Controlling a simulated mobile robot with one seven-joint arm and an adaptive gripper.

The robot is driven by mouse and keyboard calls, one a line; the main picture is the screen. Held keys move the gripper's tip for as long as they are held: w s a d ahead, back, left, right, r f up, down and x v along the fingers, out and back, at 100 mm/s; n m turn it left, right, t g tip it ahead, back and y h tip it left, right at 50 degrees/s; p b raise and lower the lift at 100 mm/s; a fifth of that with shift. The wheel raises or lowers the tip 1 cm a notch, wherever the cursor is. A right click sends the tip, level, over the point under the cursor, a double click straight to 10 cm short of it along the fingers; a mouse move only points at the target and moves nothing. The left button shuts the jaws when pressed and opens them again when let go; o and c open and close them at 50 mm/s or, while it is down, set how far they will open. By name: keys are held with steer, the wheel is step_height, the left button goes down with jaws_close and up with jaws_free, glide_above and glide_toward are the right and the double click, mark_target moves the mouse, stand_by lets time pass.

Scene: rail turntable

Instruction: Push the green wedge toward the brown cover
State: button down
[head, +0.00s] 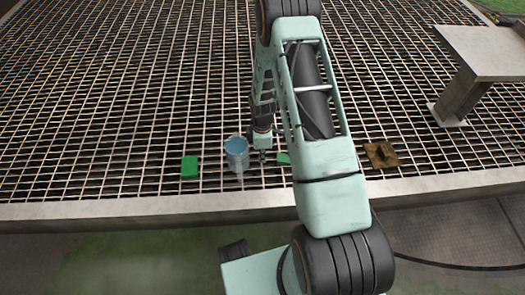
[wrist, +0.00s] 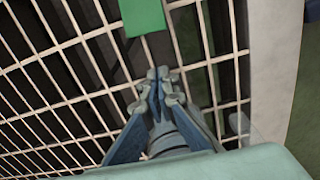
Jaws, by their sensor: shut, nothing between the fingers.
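A green piece (head: 283,159), which looks like the green wedge, lies on the grating just right of my gripper (head: 262,156) in the head view. My arm hides part of it. The brown cover (head: 381,154) lies flat farther right, beyond my arm, with a dark mark on top. In the wrist view, my gripper (wrist: 160,75) is shut and empty, its tips pointing toward the green wedge (wrist: 143,17). A small gap separates them in that picture. The wedge is cut off by the top edge there, and its slope cannot be made out.
A blue-grey bucket (head: 237,153) stands close left of my gripper. A second green block (head: 190,167) lies left of the bucket. The pale front ledge (head: 150,206) borders the grating. A grey raised slab (head: 485,52) stands at the right. Open grating shows between arm and cover.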

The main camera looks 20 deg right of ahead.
mark_target(273, 161)
steer(key=shift+s+d+f+b, duration=0.15)
steer(key=shift+s+d, duration=0.1)
steer(key=shift+d, duration=0.75)
steer(key=shift+s+d+r+b, duration=0.1)
steer(key=shift+s+d+b, duration=0.1)
steer(key=shift+d, duration=0.75)
steer(key=s+d, duration=0.1)
steer(key=d, duration=0.4)
steer(key=s+d+p, duration=0.1)
steer(key=d, duration=0.4)
steer(key=s+d, duration=0.1)
steer(key=d, duration=0.3)
steer(key=shift+s+d, duration=0.25)
steer(key=shift+d, duration=0.15)
steer(key=shift+a, duration=0.1)
steer(key=shift+w+a+f, duration=0.1)
steer(key=shift+w+a, duration=0.05)
steer(key=shift+a, duration=0.1)
steer(key=a, duration=0.2)
steer(key=shift+w+a, duration=0.35)
steer(key=shift+a, duration=0.05)
step_height(273, 161, up, 10)
steer(key=p, duration=0.3)
steer(key=shift+a, duration=0.25)
